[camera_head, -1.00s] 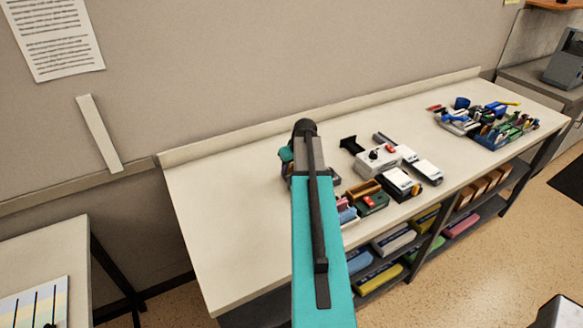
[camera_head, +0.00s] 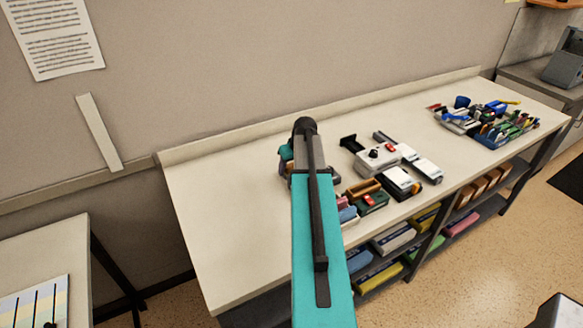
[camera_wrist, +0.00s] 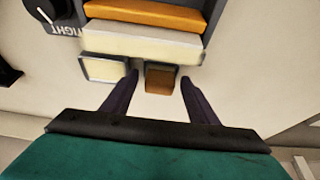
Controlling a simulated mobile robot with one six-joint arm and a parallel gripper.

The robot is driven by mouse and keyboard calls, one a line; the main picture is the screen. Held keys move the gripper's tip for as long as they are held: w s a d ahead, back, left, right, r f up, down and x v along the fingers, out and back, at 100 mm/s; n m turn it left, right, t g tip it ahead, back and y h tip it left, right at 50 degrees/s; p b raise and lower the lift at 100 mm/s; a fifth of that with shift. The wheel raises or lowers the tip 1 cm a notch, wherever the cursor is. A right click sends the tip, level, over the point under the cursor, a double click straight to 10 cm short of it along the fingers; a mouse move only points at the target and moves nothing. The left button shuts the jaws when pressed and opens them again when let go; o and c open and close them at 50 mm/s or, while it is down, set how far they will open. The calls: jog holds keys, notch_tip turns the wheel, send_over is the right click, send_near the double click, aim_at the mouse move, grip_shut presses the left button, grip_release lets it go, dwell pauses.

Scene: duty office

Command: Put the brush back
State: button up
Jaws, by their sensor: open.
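In the wrist view a small brown block (camera_wrist: 160,79) lies between the two dark fingers of my gripper (camera_wrist: 160,76). It may be the brush; I cannot be sure from its visible part. The fingers are apart, with a gap on both sides of the block. Just above it is a grey-edged holder with an orange bar (camera_wrist: 150,14) and a white bar (camera_wrist: 140,42). In the head view my arm hides most of the gripper and what is under it.
A square white-topped piece (camera_wrist: 105,69) sits left of the block. A dial (camera_wrist: 45,10) is at the upper left. The long table (camera_head: 235,230) holds white devices (camera_head: 378,158) and a cluttered blue tray (camera_head: 500,135) to the right. Its left part is clear.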

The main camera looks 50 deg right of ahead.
jog(key=b+v, duration=0.3)
jog(key=v, duration=0.8)
jog(key=shift+r, duration=0.4)
jog(key=shift+s, duration=0.15)
dwell(0.6)
